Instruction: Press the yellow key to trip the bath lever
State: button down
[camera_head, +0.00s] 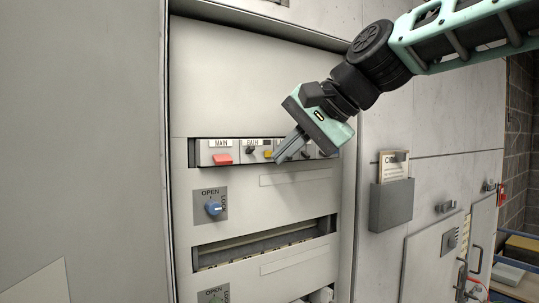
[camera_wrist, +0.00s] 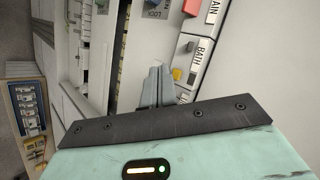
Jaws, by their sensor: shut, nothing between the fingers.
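The yellow key (camera_head: 267,154) is a small square button on the BATH unit in the breaker row. The bath lever (camera_head: 250,150) is a small black toggle just left of it, under the BATH label. My gripper (camera_head: 279,159) is shut and empty, its fingertips just right of the yellow key in the head view. In the wrist view the fingertips (camera_wrist: 158,70) lie beside the yellow key (camera_wrist: 177,74), and the black lever (camera_wrist: 190,47) shows beyond it. I cannot tell whether the fingers touch the key or panel.
The MAIN unit has a red switch (camera_head: 222,159) at left. Further units right of BATH are partly hidden by my gripper. Below are a blue OPEN/LOCK knob (camera_head: 213,208) and a second slot (camera_head: 265,245). A grey card holder (camera_head: 391,204) juts out at right.

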jog(key=shift+w+a, duration=0.1)
jog(key=shift+w, duration=0.05)
jog(key=shift+w+a+p, duration=0.15)
jog(key=shift+w+p, duration=0.1)
jog(key=shift+p, duration=0.1)
jog(key=shift+w+a+p, duration=0.3)
jog(key=shift+w+p, duration=0.05)
jog(key=shift+w, duration=0.05)
dwell(1.0)
jog(key=shift+s+d, duration=0.1)
jog(key=shift+s+d+b, duration=0.45)
jog(key=shift+s+b, duration=0.2)
jog(key=shift+s, duration=0.05)
jog(key=s+d+b, duration=0.3)
jog(key=s, duration=0.2)
jog(key=shift+d, duration=0.2)
